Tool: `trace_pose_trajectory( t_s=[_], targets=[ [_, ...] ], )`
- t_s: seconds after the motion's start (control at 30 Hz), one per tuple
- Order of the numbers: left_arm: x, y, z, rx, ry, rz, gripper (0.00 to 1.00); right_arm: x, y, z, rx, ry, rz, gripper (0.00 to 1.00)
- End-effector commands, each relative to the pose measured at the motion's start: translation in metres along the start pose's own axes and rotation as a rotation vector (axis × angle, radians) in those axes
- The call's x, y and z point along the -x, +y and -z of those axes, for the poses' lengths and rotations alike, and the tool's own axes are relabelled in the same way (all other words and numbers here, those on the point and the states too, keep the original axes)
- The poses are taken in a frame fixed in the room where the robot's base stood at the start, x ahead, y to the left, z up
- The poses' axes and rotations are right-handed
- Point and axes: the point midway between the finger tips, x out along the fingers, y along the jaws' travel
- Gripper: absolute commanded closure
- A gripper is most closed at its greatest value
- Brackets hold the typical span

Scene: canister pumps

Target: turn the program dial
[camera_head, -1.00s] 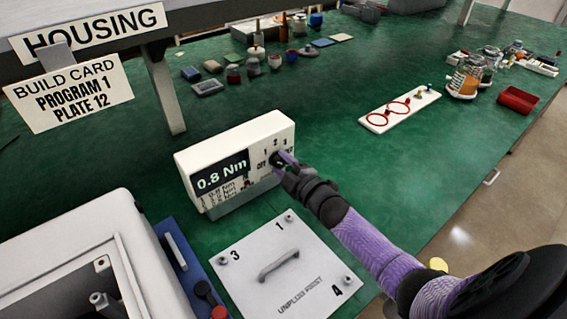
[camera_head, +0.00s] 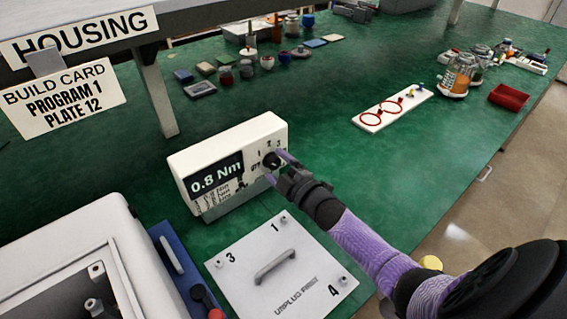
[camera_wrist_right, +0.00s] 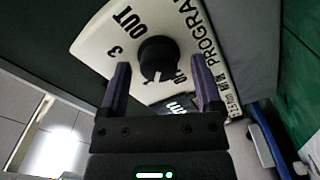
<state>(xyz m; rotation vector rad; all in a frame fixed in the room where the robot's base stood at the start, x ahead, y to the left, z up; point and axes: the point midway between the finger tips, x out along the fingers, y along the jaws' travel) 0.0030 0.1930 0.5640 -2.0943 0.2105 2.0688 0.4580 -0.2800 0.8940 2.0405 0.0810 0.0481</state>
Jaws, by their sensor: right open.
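The program dial (camera_head: 270,159) is a black round knob on the front of the white box (camera_head: 232,142), whose screen reads 0.8 Nm. In the right wrist view the dial (camera_wrist_right: 158,56) shows a pale pointer mark, with "3" and "OUT" printed beside it. My right gripper (camera_head: 276,168) is open, its two purple fingers on either side of the dial. The wrist view shows the dial between and just beyond the fingertips (camera_wrist_right: 160,76), with gaps on both sides. Which position the pointer marks I cannot tell. My left gripper is not in view.
A build card (camera_head: 62,98) reads Program 1, Plate 12. A white plate with a handle (camera_head: 283,285) lies in front of the box. A white housing (camera_head: 60,240) stands at the lower left. A red tray (camera_head: 508,97) is at far right.

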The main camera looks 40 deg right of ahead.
Motion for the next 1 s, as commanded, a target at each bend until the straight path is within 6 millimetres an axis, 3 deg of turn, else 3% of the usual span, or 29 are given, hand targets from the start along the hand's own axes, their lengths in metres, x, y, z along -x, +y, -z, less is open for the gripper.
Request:
trace_pose_trajectory(
  t_s=[0.4, 0.53, 1.0],
  targets=[
    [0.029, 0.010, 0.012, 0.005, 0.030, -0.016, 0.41, 0.087, 0.002, 0.001, 0.000, -0.002, 0.002, 0.17],
    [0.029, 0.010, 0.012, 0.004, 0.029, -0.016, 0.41, 0.095, 0.001, 0.001, 0.000, 0.000, 0.000, 0.17],
    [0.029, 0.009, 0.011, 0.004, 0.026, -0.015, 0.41, 0.095, 0.000, 0.000, 0.000, 0.000, 0.000, 0.17]
  ],
)
